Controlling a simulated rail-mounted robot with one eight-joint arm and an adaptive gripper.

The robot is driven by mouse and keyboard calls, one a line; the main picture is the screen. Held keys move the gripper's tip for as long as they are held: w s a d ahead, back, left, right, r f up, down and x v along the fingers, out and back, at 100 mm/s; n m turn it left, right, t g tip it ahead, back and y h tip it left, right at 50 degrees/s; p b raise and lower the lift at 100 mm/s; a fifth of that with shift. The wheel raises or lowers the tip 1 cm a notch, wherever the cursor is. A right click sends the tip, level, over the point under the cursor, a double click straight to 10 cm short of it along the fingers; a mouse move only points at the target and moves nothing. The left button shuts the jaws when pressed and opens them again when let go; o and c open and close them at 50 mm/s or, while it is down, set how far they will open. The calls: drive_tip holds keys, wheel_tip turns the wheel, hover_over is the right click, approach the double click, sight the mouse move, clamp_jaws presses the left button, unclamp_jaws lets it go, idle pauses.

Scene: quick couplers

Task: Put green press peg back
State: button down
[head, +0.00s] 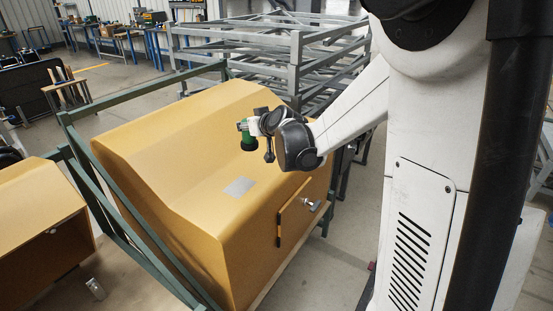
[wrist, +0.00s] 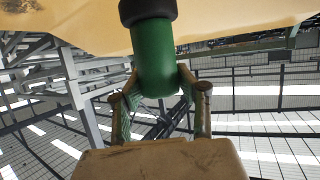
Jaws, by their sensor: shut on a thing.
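The green press peg (head: 246,133) has a green cylindrical body and a wider black end. In the head view it hangs black end down, above the yellow-tan housing and apart from it. My gripper (head: 255,125) is shut on the peg's green body. In the wrist view the green peg (wrist: 154,60) sits between the two fingers of my gripper (wrist: 160,96), with its black end at the top edge of the picture. A place that fits the peg cannot be made out in these views.
The yellow-tan housing (head: 185,155) has a grey plate (head: 240,187) on its top and a metal fitting (head: 312,205) on its side. A green frame (head: 105,190) runs along its left. A grey rack (head: 297,62) stands behind. There is free air around the peg.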

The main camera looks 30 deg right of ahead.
drive_tip(key=shift+w+d+f+b, duration=0.35)
drive_tip(key=shift+w+d+f, duration=0.15)
drive_tip(key=shift+d+f, duration=1.35)
drive_tip(key=shift+w+d+f+b, duration=0.3)
drive_tip(key=shift+w+d+f, duration=0.2)
drive_tip(key=shift+d+f, duration=1.3)
drive_tip(key=shift+w+d+f+b, duration=0.35)
drive_tip(key=shift+w+d+f, duration=0.15)
drive_tip(key=shift+d+f, duration=1.35)
drive_tip(key=shift+d+r, duration=0.15)
drive_tip(key=shift+r, duration=0.05)
drive_tip(key=shift+f, duration=0.15)
drive_tip(key=c, duration=1.2)
unclamp_jaws()
drive_tip(key=shift+c, duration=0.2)
